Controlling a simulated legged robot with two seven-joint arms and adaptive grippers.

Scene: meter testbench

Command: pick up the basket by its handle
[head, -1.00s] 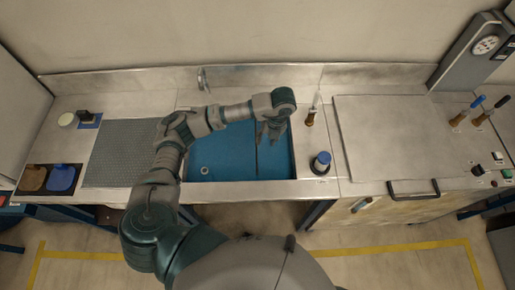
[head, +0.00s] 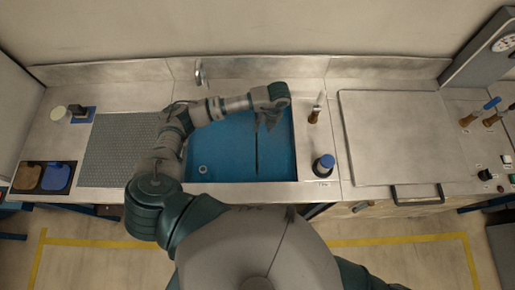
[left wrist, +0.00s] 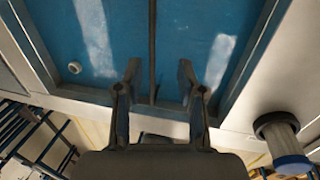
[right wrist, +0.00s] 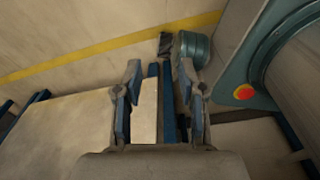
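A thin dark bar (head: 257,153) runs front to back over the blue basin (head: 220,150). It looks like the basket's handle seen from above, but I cannot make out a separate basket body. My left gripper (head: 268,122) points down over the basin, near the far part of the bar. In the left wrist view my left gripper (left wrist: 158,75) is open and empty, and the bar (left wrist: 152,45) shows between its fingers; I cannot tell the height gap. My right gripper (right wrist: 160,70) is open and empty, pointing at the floor; it is out of the head view.
A tap (head: 199,72) stands behind the basin. A blue-topped cylinder (head: 323,165) and a brown-handled tool (head: 315,110) stand right of it. A grey textured panel (head: 115,150) lies left. A large metal lid (head: 400,135) with a dark front handle (head: 417,194) is at right.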

